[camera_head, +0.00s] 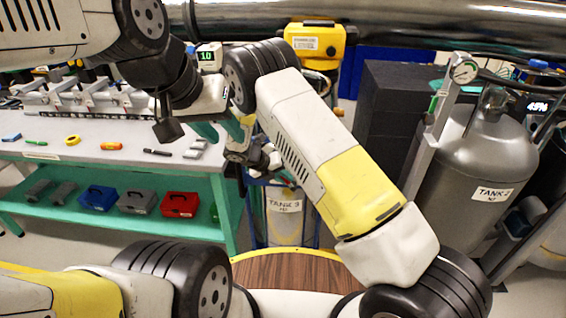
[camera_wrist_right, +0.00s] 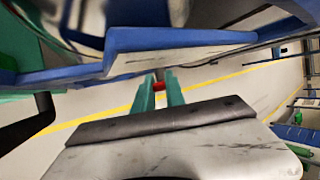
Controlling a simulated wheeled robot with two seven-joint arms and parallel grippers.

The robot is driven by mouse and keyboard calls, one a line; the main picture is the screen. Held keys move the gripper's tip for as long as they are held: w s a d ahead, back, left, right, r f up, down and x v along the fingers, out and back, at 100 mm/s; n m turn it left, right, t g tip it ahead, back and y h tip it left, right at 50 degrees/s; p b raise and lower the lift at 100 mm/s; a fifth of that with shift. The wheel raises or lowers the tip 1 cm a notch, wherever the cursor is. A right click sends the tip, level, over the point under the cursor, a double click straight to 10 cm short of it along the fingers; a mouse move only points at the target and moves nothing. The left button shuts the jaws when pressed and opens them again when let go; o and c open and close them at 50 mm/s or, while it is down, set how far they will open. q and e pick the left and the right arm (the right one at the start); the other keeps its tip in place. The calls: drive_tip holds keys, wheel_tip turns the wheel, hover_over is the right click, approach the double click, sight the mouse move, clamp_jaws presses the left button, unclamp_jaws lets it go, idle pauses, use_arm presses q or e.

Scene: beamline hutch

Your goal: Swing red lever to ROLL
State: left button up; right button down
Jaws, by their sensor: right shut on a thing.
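In the right wrist view, the two green fingers of my right gripper (camera_wrist_right: 157,92) reach forward and are shut on a small red piece (camera_wrist_right: 159,86), which looks like the end of the red lever. Most of the lever is hidden, and no ROLL mark is readable. In the head view my right arm crosses the middle and its links hide the right gripper's fingertips. The dark end of my left arm (camera_head: 168,126) hangs in front of the workbench at the left; its jaws cannot be made out.
A workbench (camera_head: 105,150) with tools stands at the left; red (camera_head: 180,204), grey and blue boxes sit on its lower shelf. A grey tank 2 (camera_head: 485,155) stands at the right, tank 3 (camera_head: 285,207) in the middle. A blue-edged plate (camera_wrist_right: 180,42) is close above the right fingers.

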drive_tip(key=shift+a, duration=0.1)
idle(0.3)
drive_tip(key=c, duration=1.4)
unclamp_jaws()
drive_tip(key=v, duration=0.7)
drive_tip(key=shift+s+a+r, duration=0.15)
drive_tip(key=shift+a+r, duration=0.05)
drive_tip(key=shift+r, duration=0.1)
